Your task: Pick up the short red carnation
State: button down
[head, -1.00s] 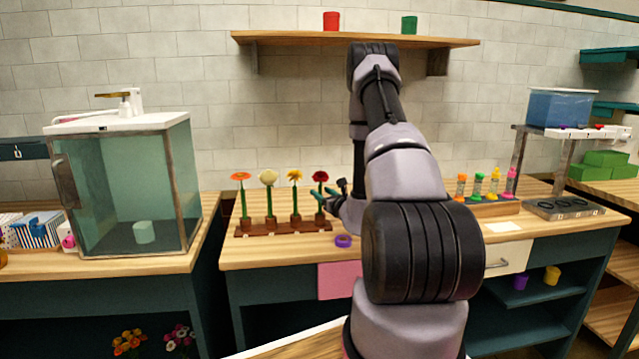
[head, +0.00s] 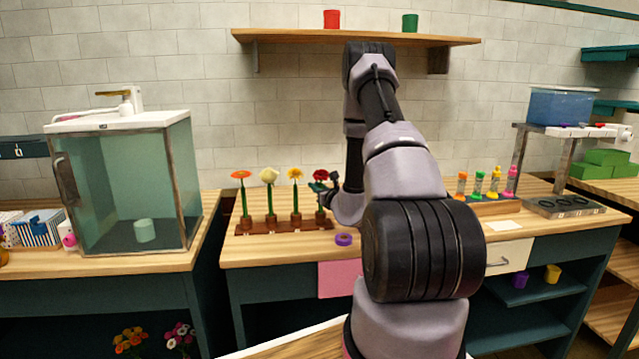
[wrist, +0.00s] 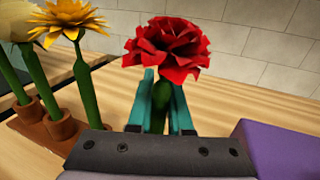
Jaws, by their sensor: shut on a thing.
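The red carnation (head: 320,175) stands at the right end of the brown wooden flower rack (head: 262,229). In the wrist view its red bloom (wrist: 166,44) is just beyond my fingertips, with the green stem between them. My gripper (head: 319,188) comes in from the right, with its teal fingers (wrist: 160,108) shut on the stem just under the bloom. The carnation looks upright. The lower stem and its foot are hidden behind my gripper in the wrist view.
A yellow flower (head: 295,176), a cream flower (head: 269,177) and an orange flower (head: 241,176) stand in the rack to the left. A glass cabinet (head: 130,190) stands further left.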

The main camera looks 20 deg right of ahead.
notch_tip(320, 180, up, 17)
dwell(1.2)
